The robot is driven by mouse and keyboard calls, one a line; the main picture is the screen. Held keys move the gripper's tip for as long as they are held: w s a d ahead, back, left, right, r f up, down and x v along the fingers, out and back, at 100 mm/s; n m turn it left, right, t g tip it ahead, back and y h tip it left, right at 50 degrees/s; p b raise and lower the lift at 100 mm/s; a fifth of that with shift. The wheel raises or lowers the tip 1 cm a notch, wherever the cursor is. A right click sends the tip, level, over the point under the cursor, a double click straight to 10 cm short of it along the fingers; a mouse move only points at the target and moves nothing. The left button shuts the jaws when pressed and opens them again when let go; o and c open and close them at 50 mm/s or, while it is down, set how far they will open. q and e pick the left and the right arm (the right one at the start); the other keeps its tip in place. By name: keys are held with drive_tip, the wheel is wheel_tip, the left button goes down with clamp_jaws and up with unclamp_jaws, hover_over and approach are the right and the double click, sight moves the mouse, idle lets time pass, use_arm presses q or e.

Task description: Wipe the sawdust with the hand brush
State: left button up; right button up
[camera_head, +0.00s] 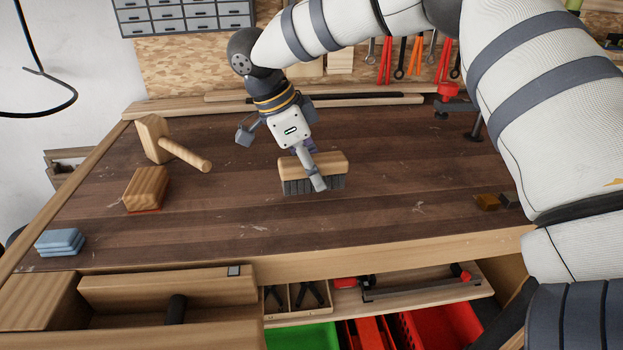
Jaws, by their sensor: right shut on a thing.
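The hand brush (334,163) has a wooden back and dark bristles that point down. It is in the middle of the workbench (240,215), with its bristles at or just above the top; I cannot tell which. My right gripper (311,172) comes down from above and is shut on the brush, one finger showing across its front. I can make out no clear heap of sawdust; only small pale marks show on the dark boards, some near the front. My left gripper is not in view.
A wooden mallet (184,154), a wooden block (146,188) and stacked blue pads (60,242) are on the left. A red-handled clamp (448,91) is at the back right. Small blocks (486,202) lie at the right. The front middle is clear.

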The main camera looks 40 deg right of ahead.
drive_tip(key=shift+r, duration=2.65)
drive_tip(key=shift+a, duration=0.1)
